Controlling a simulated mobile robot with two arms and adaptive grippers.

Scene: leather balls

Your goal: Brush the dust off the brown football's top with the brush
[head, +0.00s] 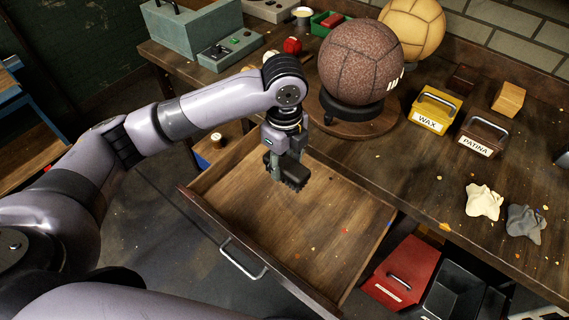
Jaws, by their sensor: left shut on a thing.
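The brown football (360,62) sits on a dark ring stand (352,112) on a round wooden board (385,128) at the back of the workbench. Its surface looks speckled, and white lettering shows at its right side. My left gripper (288,172) is shut on a dark brush (291,174) and holds it bristles down above the open drawer. The brush is in front of and below the football, apart from it. My right gripper does not show.
A tan ball (412,27) stands behind the football. A yellow wax box (433,112), a patina box (482,138) and two cloths (484,202) lie to the right. Grey machines (195,25) stand at the back left.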

